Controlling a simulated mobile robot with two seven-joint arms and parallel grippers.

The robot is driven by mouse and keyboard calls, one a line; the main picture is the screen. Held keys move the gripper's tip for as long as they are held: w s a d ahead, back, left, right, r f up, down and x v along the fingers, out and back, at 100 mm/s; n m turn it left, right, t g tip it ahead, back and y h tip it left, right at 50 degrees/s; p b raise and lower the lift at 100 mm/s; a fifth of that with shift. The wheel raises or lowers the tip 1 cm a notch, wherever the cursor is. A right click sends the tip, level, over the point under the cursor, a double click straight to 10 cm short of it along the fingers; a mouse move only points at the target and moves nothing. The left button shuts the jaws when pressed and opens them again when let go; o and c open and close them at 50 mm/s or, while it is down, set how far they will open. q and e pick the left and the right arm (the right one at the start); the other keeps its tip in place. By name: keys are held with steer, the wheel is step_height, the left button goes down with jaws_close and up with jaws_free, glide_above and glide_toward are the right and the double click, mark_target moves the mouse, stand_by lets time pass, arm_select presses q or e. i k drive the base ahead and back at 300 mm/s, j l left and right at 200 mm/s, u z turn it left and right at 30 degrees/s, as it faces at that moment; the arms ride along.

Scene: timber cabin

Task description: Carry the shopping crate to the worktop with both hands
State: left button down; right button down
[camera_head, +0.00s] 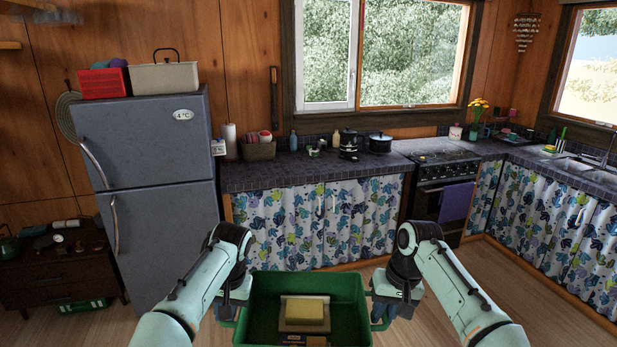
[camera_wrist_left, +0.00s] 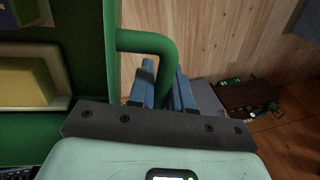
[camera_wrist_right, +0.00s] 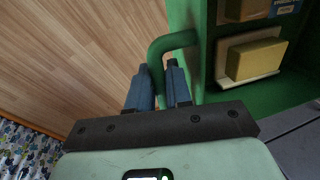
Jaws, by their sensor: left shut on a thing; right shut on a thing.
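The green shopping crate (camera_head: 300,283) is at the bottom middle of the head view, held in front of me between my two arms. A yellow block (camera_head: 304,314) on a pale tray and a small box lie inside it. My left gripper (camera_wrist_left: 163,88) is shut on the crate's left handle (camera_wrist_left: 150,42). My right gripper (camera_wrist_right: 159,82) is shut on the crate's right handle (camera_wrist_right: 172,42). The tiled worktop (camera_head: 270,177) stands ahead, beyond the crate. The crate's near edge is cut off by the head view.
A grey fridge (camera_head: 160,220) stands left of the worktop, with a low dark cabinet (camera_head: 60,268) farther left. On the worktop are a basket (camera_head: 258,150), bottles and pots (camera_head: 380,144) at the back; its front strip is clear. A stove (camera_head: 440,185) is to the right. Wooden floor lies between.

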mark_target(284, 171)
steer(key=i, duration=3.2)
steer(key=i+u, duration=0.1)
steer(key=i, duration=0.65)
steer(key=u, duration=0.5)
